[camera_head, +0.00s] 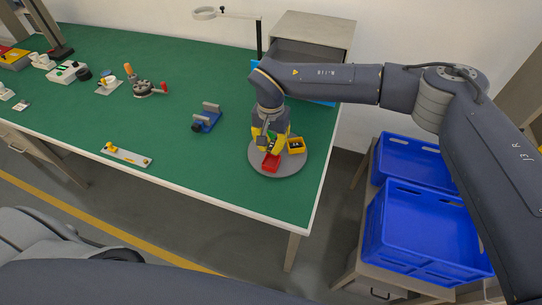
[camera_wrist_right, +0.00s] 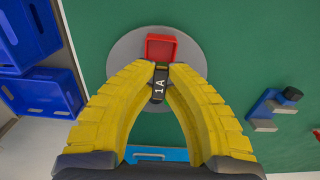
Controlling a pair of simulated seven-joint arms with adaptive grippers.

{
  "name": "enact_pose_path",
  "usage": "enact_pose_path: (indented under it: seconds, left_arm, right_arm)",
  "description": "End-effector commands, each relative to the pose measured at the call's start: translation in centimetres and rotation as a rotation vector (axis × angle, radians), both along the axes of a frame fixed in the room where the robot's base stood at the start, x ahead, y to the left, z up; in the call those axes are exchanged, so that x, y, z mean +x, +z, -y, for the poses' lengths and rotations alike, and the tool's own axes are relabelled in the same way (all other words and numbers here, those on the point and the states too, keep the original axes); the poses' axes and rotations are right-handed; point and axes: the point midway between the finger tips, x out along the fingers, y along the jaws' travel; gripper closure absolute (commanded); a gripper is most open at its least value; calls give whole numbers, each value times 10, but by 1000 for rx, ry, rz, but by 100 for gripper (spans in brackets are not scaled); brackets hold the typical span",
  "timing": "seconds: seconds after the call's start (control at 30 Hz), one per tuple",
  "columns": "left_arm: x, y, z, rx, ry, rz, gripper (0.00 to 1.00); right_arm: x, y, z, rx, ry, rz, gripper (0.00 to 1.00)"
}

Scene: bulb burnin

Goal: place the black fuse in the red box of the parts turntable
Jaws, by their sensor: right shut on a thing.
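The black fuse (camera_wrist_right: 159,86), marked 1A, is held between the yellow fingertips of my right gripper (camera_wrist_right: 161,70). In the head view the same gripper (camera_head: 268,146) is over the grey turntable (camera_head: 292,168), and I cannot make out the fuse there. The red box (camera_head: 270,163) is on the turntable's near side, just beside the fingertips. In the right wrist view the red box (camera_wrist_right: 161,38) looks empty, and the fuse's far end appears close to its near wall. I cannot tell the height between them. My left gripper is out of view.
A yellow box (camera_head: 296,150) with dark contents is on the turntable, right of the gripper. A blue fixture (camera_head: 207,122) stands left on the green table (camera_head: 185,155). Blue crates (camera_head: 425,225) stand right of the table. A grey cabinet (camera_head: 312,38) is behind.

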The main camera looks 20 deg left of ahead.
Motion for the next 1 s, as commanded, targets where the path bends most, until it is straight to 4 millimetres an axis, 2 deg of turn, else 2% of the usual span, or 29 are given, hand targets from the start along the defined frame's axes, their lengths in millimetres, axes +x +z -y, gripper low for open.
enact_pose_path:
  seconds: [0.1,0.37,0.7,1.0]
  left_arm:
    - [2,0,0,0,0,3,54]
    - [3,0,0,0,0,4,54]
    - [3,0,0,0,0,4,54]
    - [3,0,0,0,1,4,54]
  right_arm:
    - [0,-10,0,1,0,0,100]
    - [0,-19,0,0,0,-1,100]
    - [0,-55,0,0,0,-1,100]
    - [0,-56,0,0,0,0,100]
